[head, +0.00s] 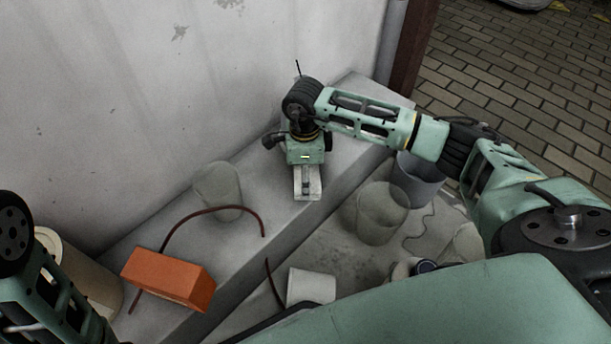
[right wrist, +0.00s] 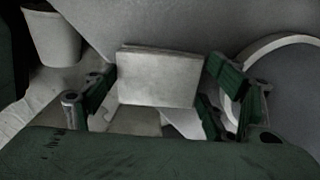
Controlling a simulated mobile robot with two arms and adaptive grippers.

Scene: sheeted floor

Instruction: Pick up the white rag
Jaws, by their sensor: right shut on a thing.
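The white rag (head: 314,190) looks like a pale folded rectangle on the concrete ledge in the head view. In the right wrist view the rag (right wrist: 158,78) fills the space between the fingers, its flat pale face toward the camera. My right gripper (head: 306,170) is over the ledge near the wall, and its fingers (right wrist: 160,95) stand on either side of the rag, shut on it. Whether the rag is clear of the ledge I cannot tell. My left arm shows at the lower left of the head view; its gripper is out of view.
An orange brick (head: 168,278) lies on the near ledge beside a curved brown hose (head: 190,218). A translucent container (head: 218,185) stands behind it. Several containers, including a clear one (head: 382,215) and a white one (head: 310,286), stand on the lower floor. The wall (head: 190,80) bounds the ledge.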

